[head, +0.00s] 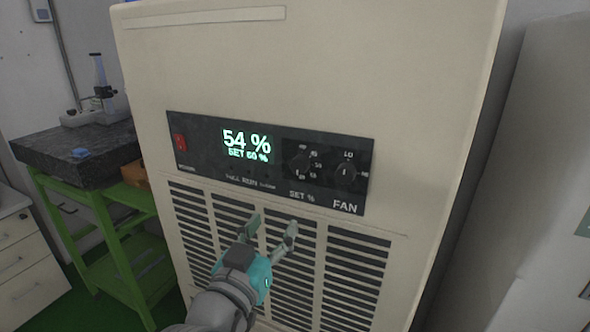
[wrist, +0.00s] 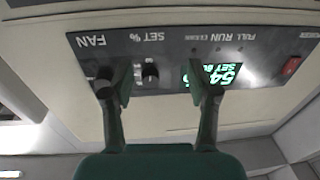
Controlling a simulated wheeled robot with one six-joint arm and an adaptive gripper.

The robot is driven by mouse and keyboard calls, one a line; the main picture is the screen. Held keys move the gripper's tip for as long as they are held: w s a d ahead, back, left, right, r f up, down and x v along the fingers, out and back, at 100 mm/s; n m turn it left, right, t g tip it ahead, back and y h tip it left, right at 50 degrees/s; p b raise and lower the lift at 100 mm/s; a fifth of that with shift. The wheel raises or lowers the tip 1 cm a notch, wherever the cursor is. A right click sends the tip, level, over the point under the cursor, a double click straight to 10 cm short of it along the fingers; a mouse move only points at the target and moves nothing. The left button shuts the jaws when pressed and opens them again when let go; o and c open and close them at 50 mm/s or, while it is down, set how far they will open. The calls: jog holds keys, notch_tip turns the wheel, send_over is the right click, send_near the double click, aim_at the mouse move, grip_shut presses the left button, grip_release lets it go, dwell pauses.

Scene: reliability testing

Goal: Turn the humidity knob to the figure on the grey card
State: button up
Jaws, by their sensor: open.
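The humidity knob (head: 300,163), a small black dial above the label SET %, is on the dark control panel of a beige cabinet. It also shows in the upside-down wrist view (wrist: 150,73), between my fingers and nearer the left one. The display (head: 247,146) reads 54 %, with a smaller line that looks like SET 60 %. My gripper (head: 271,228) is open and empty, in front of the vent slats below the panel in the head view. Its fingers (wrist: 158,84) stand apart from the knob. I see no grey card in either view.
The FAN knob (head: 346,172) is close to the right of the humidity knob; a finger partly covers it in the wrist view. A red switch (head: 180,142) is at the panel's left end. A green-framed bench (head: 105,205) with a dark slab (head: 75,155) stands left of the cabinet.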

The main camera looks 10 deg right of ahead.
aim_at(297, 166)
notch_tip(297, 166, up, 8)
jog(key=s+a+m+g+h, duration=0.1)
jog(key=s+m+g+h, duration=0.1)
jog(key=m, duration=0.2)
jog(key=x, duration=1)
grip_shut()
